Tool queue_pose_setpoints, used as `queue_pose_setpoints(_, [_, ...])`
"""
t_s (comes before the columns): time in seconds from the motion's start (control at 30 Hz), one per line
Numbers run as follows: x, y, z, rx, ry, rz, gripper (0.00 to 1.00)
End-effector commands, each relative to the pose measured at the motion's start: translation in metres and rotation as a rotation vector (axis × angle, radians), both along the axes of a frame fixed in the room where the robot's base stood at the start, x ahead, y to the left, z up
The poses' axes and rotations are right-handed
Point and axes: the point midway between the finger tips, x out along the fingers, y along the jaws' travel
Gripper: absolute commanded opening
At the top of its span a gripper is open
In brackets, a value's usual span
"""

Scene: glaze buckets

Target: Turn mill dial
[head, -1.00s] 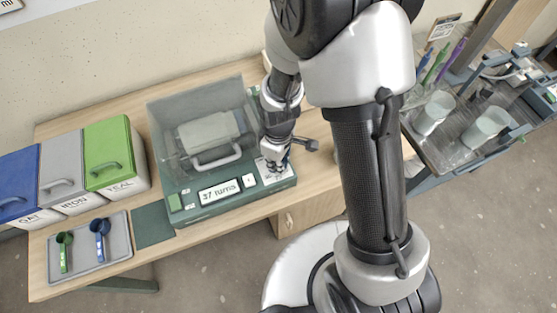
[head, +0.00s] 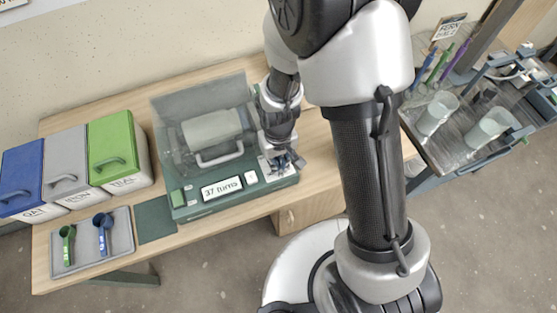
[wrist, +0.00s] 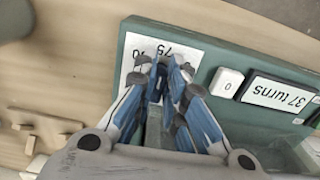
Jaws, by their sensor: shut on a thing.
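The mill (head: 235,194) is a green machine with a clear hood over a pale jar (head: 212,128), and its display (head: 221,188) reads "37 turns". Its dial sits on a white plate with numbers (wrist: 190,53) at the right end of the front panel. My gripper (head: 284,165) is at this plate, fingers pointing down. In the wrist view my gripper (wrist: 163,72) is closed around the small dark dial, which the fingers mostly hide. Part of "75" and another number show on the plate; where the dial points cannot be told.
A white "0" button (wrist: 226,83) is close beside the fingers. A green button (head: 177,198) is at the panel's left. Lidded bins (head: 118,150) and a tray (head: 120,240) with two scoops stand left. A cart (head: 440,165) with beakers stands right.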

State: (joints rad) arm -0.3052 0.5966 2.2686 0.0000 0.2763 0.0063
Motion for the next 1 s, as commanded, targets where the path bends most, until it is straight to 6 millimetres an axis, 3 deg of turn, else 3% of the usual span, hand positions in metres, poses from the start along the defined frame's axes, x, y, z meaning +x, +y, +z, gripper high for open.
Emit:
queue_pose_setpoints(0.5, [0.0003,0.0004,0.0001,0.000,-0.001,-0.020,0.00])
queue_pose_setpoints(0.53, [0.0003,0.0004,0.0001,0.000,-0.001,-0.019,0.13])
queue_pose_setpoints(0.8, [0.0001,0.0003,0.0001,0.000,0.000,-0.019,0.31])
queue_pose_setpoints(1.0, [0.0000,0.0003,0.0001,0.000,0.000,-0.019,0.32])
